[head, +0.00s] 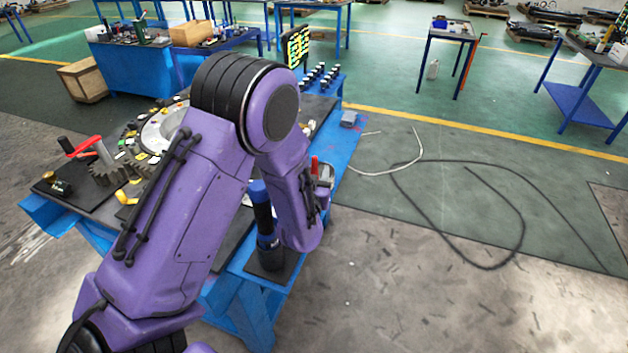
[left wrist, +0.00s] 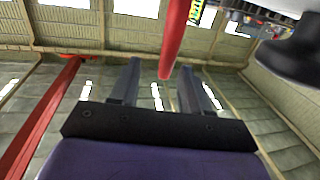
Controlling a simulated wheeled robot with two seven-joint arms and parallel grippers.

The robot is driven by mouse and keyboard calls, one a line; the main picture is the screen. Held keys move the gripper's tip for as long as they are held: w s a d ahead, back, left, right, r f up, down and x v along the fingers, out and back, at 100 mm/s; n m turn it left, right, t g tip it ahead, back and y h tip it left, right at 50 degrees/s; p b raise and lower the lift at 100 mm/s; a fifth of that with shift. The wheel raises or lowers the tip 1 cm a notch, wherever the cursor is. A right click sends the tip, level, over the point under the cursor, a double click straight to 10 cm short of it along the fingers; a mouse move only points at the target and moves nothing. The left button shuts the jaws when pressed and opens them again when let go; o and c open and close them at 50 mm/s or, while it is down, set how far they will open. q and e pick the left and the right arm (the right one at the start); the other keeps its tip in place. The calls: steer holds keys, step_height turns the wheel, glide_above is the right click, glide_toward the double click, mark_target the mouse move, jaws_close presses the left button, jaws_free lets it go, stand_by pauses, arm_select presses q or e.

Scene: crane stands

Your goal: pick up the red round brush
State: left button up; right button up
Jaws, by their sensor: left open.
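A red rod, likely the handle of the red round brush (head: 315,166), stands up by a grey cup-like holder (head: 326,176) at the table's right edge. The brush's head is not visible. My left gripper (left wrist: 158,70) is open, with no clear contact on the brush. In the head view, my purple left arm hides much of the table, and the fingers are hard to make out. My right gripper is not in view.
A blue-capped dark cylinder (head: 264,222) stands close beside my arm at the table's front. A gear (head: 112,170), a red-handled tool (head: 80,148) and small parts lie on the left. Several small bottles (head: 318,76) stand at the back.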

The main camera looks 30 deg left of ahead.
mark_target(314, 165)
arm_select(q)
steer(key=p+x, duration=0.1)
steer(key=x, duration=0.1)
steer(key=a+p+x, duration=0.1)
steer(key=x, duration=0.1)
steer(key=shift+s+r, duration=0.1)
steer(key=shift+s, duration=0.05)
steer(key=shift+a, duration=0.1)
steer(key=shift+w, duration=0.25)
jaws_close()
